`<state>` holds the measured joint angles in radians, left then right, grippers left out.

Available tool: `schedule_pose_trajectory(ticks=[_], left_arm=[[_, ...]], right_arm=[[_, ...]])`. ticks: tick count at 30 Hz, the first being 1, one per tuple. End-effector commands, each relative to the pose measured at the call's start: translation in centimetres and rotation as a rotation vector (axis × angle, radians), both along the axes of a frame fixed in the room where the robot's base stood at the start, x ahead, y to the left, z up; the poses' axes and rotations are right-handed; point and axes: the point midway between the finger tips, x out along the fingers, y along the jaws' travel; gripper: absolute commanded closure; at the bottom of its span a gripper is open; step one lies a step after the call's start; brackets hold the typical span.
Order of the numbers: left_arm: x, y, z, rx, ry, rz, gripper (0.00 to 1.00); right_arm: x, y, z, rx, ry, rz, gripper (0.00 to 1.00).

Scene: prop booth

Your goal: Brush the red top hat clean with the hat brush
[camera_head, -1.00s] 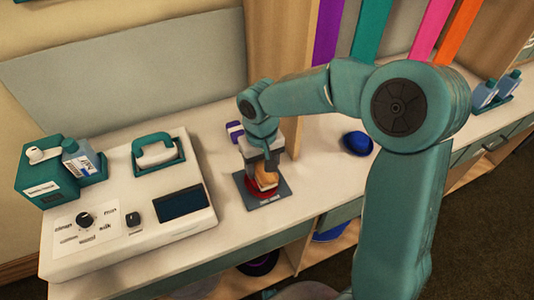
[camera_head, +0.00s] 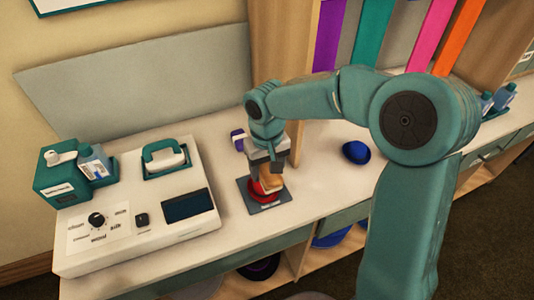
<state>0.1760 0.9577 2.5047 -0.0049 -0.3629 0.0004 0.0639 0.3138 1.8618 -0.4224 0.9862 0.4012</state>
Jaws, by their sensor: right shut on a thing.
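The red top hat (camera_head: 258,195) sits on a dark grey square mat (camera_head: 282,204) on the white counter, mostly hidden under my gripper. My right gripper (camera_head: 270,170) points down over it, shut on the hat brush (camera_head: 271,184), which shows as a tan wooden block. The brush is at the hat; whether its bristles touch the hat cannot be told. My left gripper is not in view.
A white console (camera_head: 140,232) with a knob, a dark screen and a teal-handled iron-like tool (camera_head: 165,158) stands left. A blue hat (camera_head: 356,152) lies right of the mat. Hats sit on shelves below.

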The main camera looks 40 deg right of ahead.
Motion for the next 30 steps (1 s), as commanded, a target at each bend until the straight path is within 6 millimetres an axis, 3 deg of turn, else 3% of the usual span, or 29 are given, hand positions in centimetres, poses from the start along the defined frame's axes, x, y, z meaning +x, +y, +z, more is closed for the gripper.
schedule_pose_trajectory(ticks=[1,12,30], left_arm=[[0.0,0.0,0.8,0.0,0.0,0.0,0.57],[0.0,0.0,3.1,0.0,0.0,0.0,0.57],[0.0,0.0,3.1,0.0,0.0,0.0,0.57]], right_arm=[[0.0,0.0,0.9,0.0,-0.001,0.0,0.71],[-0.1,-0.1,3.9,0.0,-0.001,0.002,0.71],[-0.1,-0.1,3.9,0.0,-0.001,0.002,0.71]])
